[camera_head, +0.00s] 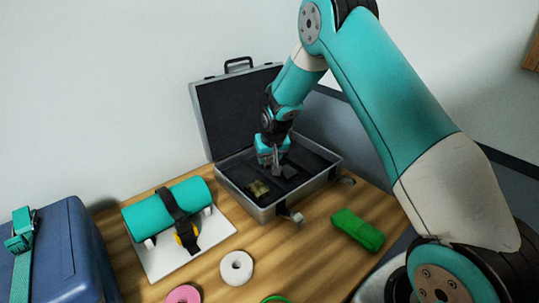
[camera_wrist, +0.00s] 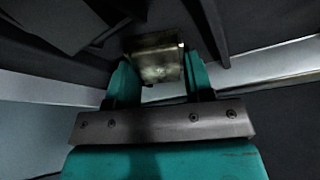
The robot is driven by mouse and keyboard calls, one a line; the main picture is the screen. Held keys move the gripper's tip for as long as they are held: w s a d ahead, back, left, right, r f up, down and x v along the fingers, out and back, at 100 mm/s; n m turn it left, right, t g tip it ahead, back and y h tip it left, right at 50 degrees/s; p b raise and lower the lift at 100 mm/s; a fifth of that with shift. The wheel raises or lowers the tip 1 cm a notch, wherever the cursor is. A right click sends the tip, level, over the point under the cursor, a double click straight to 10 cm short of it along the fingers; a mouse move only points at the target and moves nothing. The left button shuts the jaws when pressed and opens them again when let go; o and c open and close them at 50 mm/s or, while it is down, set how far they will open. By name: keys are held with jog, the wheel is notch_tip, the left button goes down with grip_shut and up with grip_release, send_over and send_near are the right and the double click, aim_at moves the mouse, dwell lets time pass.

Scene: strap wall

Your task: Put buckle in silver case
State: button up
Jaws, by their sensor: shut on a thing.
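The silver case (camera_head: 265,212) stands open on the table, its dark-lined lid (camera_head: 237,108) raised at the back. My gripper (camera_head: 276,162) points down inside the case, over the dark lining. In the wrist view, my gripper (camera_wrist: 158,82) is shut on the buckle (camera_wrist: 157,60), a brass-coloured block between its teal fingers. A brass-coloured piece (camera_head: 257,188) shows inside the case near the front left in the head view; I cannot tell whether it is the held buckle. I cannot tell whether the held buckle touches the case floor.
A teal roll (camera_head: 150,213) with a dark strap lies on a white board (camera_head: 165,261) at left. A blue box (camera_head: 65,255) with a teal strap stands far left. A white ring (camera_head: 236,268), a pink ring (camera_head: 183,295) and a green bundle (camera_head: 357,229) lie in front of the case.

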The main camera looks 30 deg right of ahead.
jog(key=shift+f, duration=0.15)
jog(key=o, duration=1)
jog(key=shift+o, duration=0.2)
